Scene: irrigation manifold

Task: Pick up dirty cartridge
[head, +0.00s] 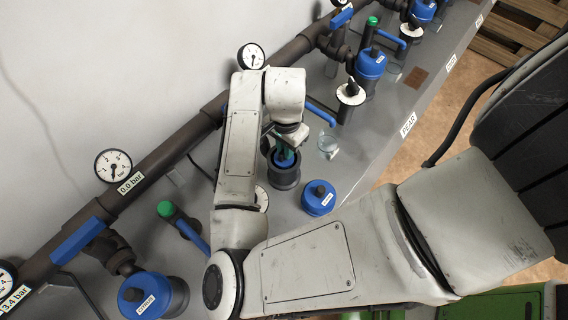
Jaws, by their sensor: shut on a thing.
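My gripper (286,148) points down over an open dark filter housing (284,178) on the grey bench. It is shut on the cartridge (285,160), of which a small blue-green part shows at the housing mouth. The cartridge still sits at least partly within the housing's rim. My wrist covers much of the fingers and the cartridge, so its dirt and full shape cannot be told. The housing's blue lid (319,198) with a dark knob lies on the bench to the right of the housing.
A clear glass cup (327,144) stands right of the housing. A dark pipe (165,155) with gauges (113,165) runs along the wall. Closed blue-capped filters stand at front left (153,296) and back right (370,66). A green-knobbed valve (166,209) is to the left.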

